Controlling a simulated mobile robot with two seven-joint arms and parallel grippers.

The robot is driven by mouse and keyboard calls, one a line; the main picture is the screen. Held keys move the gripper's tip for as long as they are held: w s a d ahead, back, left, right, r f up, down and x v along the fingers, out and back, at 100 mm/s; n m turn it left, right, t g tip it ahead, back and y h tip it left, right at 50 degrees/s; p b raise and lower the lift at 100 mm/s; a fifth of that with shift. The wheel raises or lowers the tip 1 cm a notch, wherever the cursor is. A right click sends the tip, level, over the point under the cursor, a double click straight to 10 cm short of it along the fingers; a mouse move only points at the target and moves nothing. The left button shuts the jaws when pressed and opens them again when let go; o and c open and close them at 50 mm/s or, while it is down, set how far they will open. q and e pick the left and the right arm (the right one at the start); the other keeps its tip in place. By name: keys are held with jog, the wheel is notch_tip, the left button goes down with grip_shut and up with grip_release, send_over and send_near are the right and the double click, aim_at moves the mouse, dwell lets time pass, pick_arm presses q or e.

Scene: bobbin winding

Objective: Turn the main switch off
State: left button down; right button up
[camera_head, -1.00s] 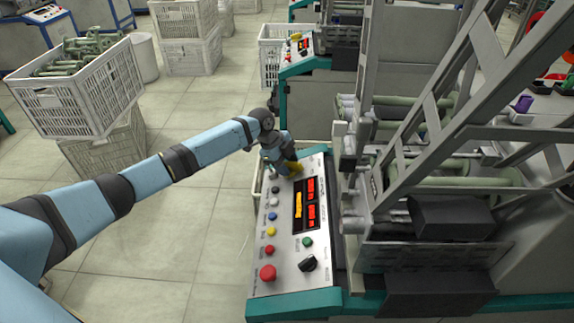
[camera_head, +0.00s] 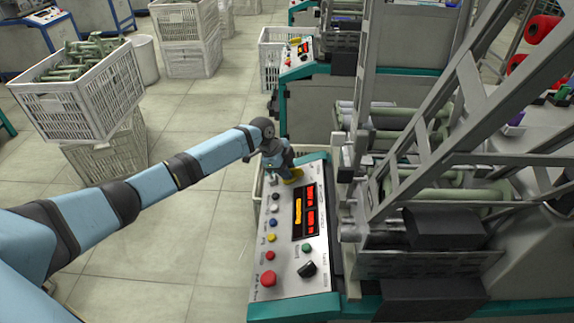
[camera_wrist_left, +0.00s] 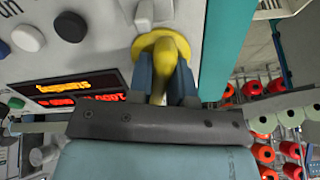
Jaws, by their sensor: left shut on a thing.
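The main switch (camera_head: 293,176) is a yellow rotary knob on a yellow round plate at the far end of the control panel (camera_head: 282,246). My left gripper (camera_head: 285,169) reaches down over it and hides part of it. In the left wrist view, the yellow knob (camera_wrist_left: 166,58) stands between the two blue-grey fingers of my left gripper (camera_wrist_left: 162,75), which are shut on it. The panel's display (camera_head: 298,207) is lit in orange, with red readouts (camera_head: 311,208) beside it. My right gripper is not in view.
The panel also carries several coloured buttons, a red mushroom button (camera_head: 268,279) and a black rotary knob (camera_head: 307,268). The machine's grey frame (camera_head: 437,165) rises close on the right. A white crate (camera_head: 80,95) of bobbins stands at the left, with open floor before it.

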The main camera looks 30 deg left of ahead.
pick_arm(q)
jog(key=shift+r+n+p, duration=0.3)
jog(key=shift+n+p, duration=0.6)
jog(key=shift+p, duration=0.3)
jog(key=n+p, duration=0.3)
jog(key=p, duration=0.1)
jog(key=shift+n, duration=0.3)
jog(key=shift+f+n+p, duration=0.15)
jog(key=shift+n+p, duration=0.95)
jog(key=shift+n, duration=0.1)
jog(key=shift+w+n+p, duration=0.1)
jog(key=shift+n+p, duration=0.3)
jog(key=shift+n, duration=0.1)
jog(key=shift+f+n+p, duration=0.15)
jog(key=shift+n+p, duration=0.2)
jog(key=shift+n, duration=0.15)
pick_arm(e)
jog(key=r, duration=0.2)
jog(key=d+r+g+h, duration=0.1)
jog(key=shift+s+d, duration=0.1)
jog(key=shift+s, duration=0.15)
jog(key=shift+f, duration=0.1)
pick_arm(q)
jog(key=c, duration=1)
grip_release()
jog(key=shift+c, duration=0.2)
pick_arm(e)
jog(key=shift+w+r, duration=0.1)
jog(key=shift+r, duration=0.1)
